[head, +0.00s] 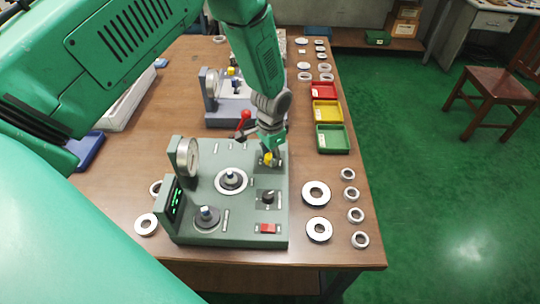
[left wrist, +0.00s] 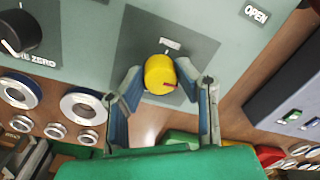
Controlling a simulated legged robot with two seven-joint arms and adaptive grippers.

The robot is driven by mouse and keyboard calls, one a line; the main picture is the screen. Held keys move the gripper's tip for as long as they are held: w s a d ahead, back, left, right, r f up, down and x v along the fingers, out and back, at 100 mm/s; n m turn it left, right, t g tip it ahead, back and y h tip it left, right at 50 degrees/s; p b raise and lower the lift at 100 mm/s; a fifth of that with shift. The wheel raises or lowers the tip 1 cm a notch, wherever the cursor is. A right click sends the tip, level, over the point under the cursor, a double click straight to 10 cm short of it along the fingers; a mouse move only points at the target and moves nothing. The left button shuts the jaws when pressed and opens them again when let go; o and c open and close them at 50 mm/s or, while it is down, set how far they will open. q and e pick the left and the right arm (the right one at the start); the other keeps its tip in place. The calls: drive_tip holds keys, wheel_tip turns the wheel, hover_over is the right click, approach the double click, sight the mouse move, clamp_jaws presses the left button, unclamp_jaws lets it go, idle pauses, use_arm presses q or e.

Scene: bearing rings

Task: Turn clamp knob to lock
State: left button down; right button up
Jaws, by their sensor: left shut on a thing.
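The yellow clamp knob (left wrist: 158,76) sits on a dark square plate of the grey-green machine (head: 237,206). It has a red mark pointing right in the wrist view. In the head view the knob (head: 268,158) shows at the machine's back right corner. My left gripper (head: 270,153) reaches down over it. In the wrist view the fingers of my left gripper (left wrist: 159,72) are on either side of the knob, shut on it. An OPEN label (left wrist: 256,14) lies to the knob's upper right; a label right above the knob is too small to read. My right gripper is out of view.
A black knob (head: 267,197) and a red switch (head: 268,228) are on the machine's right side. A gauge (head: 188,156) stands at its left. Bearing rings (head: 316,194) lie right of it. Green, yellow and red trays (head: 333,139) stand behind these. A second machine (head: 224,108) is farther back.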

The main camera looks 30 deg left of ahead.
use_arm(q)
drive_tip(key=shift+w, duration=0.25)
drive_tip(key=c, duration=1.2)
unclamp_jaws()
drive_tip(key=r, duration=1.1)
drive_tip(key=shift+d+r, duration=0.25)
drive_tip(key=shift+r, duration=0.1)
drive_tip(key=shift+s+f, duration=0.1)
